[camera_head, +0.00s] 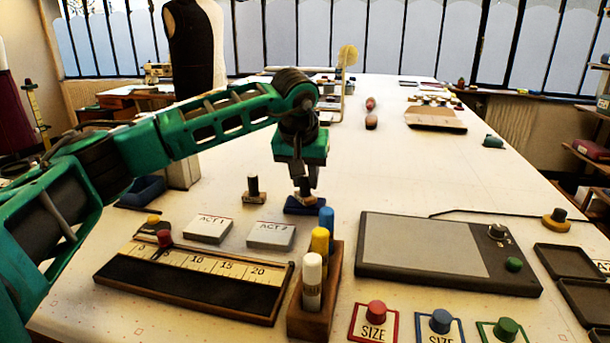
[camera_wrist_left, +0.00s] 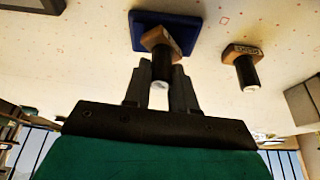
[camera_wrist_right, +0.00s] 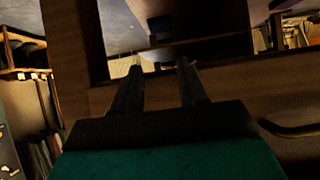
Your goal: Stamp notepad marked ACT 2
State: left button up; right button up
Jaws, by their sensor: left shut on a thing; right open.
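The ACT 2 notepad (camera_head: 271,236) lies on the white table, right of the ACT 1 notepad (camera_head: 208,228). My left gripper (camera_head: 304,183) is behind the ACT 2 notepad and points down. It is shut on the black handle of a stamp (camera_wrist_left: 161,66) with a wooden base. The stamp is at the blue ink pad (camera_head: 305,206), which also shows in the left wrist view (camera_wrist_left: 190,32); I cannot tell whether they touch. A second stamp (camera_head: 254,190) stands upright to the left. My right gripper (camera_wrist_right: 158,68) is open and empty in the right wrist view.
A wooden holder (camera_head: 318,318) with white, yellow and blue cylinders stands right of the notepads. A ruler tray (camera_head: 190,283) lies in front, a grey tablet (camera_head: 440,255) to the right. Dark wooden furniture (camera_wrist_right: 70,60) surrounds the right gripper.

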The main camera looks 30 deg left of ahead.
pick_arm(q)
jog(key=shift+f, duration=0.1)
pick_arm(e)
jog(key=shift+a, duration=0.15)
pick_arm(q)
jog(key=shift+r+p, duration=0.4)
jog(key=shift+r, duration=0.05)
jog(key=shift+r+p, duration=0.65)
jog(key=shift+r, duration=0.05)
notch_tip(320, 180, up, 2)
jog(key=shift+r+p, duration=0.1)
jog(key=shift+p, duration=0.85)
jog(key=shift+r+p, duration=0.9)
jog(key=shift+r, duration=0.05)
jog(key=shift+r+p, duration=0.35)
jog(key=shift+r, duration=0.05)
pick_arm(e)
jog(key=shift+h, duration=0.3)
jog(key=d+r, duration=0.1)
jog(key=s+d+r, duration=0.1)
jog(key=r, duration=0.1)
jog(key=shift+s+d+r, duration=0.1)
jog(key=shift+s+d, duration=0.05)
jog(key=shift+d, duration=0.2)
pick_arm(q)
jog(key=shift+d, duration=0.1)
pick_arm(e)
jog(key=shift+s+a, duration=0.15)
